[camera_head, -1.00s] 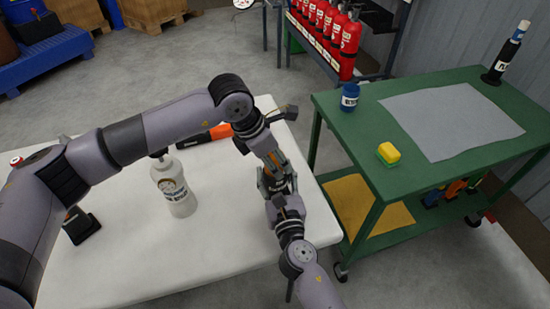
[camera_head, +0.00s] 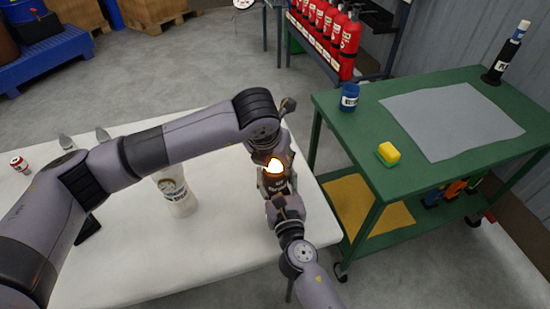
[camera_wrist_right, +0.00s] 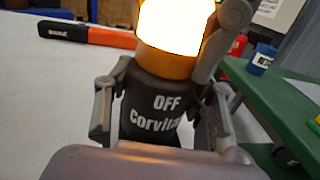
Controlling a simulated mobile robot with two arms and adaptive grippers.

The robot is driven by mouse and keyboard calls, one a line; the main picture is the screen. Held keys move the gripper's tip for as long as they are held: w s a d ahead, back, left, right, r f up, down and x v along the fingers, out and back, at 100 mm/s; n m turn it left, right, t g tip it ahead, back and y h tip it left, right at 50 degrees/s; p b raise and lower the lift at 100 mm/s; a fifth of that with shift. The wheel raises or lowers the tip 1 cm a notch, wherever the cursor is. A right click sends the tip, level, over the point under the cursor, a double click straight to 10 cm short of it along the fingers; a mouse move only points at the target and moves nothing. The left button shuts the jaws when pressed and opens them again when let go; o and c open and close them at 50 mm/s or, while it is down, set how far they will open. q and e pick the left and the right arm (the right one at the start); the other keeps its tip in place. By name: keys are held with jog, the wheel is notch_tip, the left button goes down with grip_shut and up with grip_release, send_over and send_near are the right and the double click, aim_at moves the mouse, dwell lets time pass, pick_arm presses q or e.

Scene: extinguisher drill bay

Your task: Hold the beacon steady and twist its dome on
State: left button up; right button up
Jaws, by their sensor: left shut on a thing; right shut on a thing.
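The beacon's dark body (camera_wrist_right: 155,105), with white lettering reading "OFF", stands upright between the fingers of my right gripper (camera_wrist_right: 162,110), which is shut on it. The dome (camera_wrist_right: 170,25) sits on top of the body and glows bright white above an orange rim. In the head view the glowing dome (camera_head: 274,167) shows between the two arms near the table's right edge. My left gripper (camera_head: 268,163) comes from above and is shut on the dome, one finger along its right side in the wrist view. The dome's top is cut off there.
A white bottle (camera_head: 177,195) stands on the white table (camera_head: 200,250), partly behind my left arm. An orange and black tool (camera_wrist_right: 85,35) lies beyond the beacon.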

pick_arm(q)
jog(key=shift+n, duration=0.3)
jog(key=o, duration=1.2)
jog(key=shift+c, duration=0.2)
jog(key=v, duration=1.2)
pick_arm(e)
jog(key=o, duration=1.6)
